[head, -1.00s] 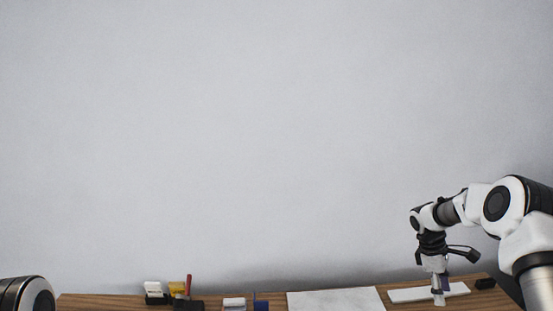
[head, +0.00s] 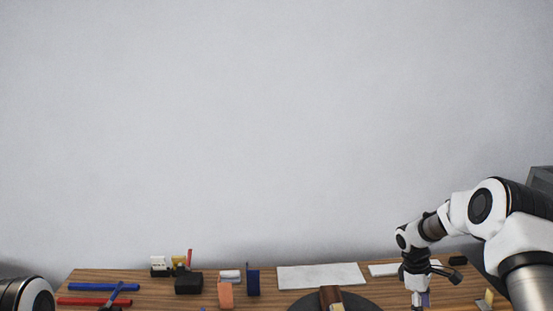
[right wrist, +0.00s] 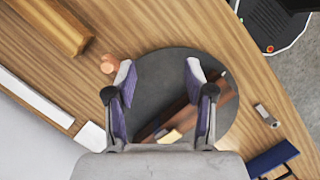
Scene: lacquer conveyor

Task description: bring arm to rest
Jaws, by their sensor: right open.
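My right gripper (head: 421,299) points down over the right part of the wooden table (head: 400,290). In the right wrist view its two purple-padded fingers (right wrist: 159,75) stand wide apart with nothing between them. Below them lies a dark round disc (right wrist: 160,72), with a brown block (right wrist: 203,98) and a small cream piece (right wrist: 170,136) on it or over it. The disc also shows at the bottom edge of the head view (head: 365,301). Only part of my left arm shows at the lower left; its gripper is out of the picture.
A white sheet (head: 320,276) and a white flat piece (head: 388,269) lie at the back. Orange (head: 225,294), navy (head: 253,281) and black (head: 188,284) blocks stand left of the middle. Blue (head: 103,287) and red (head: 94,301) bars lie at the far left.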

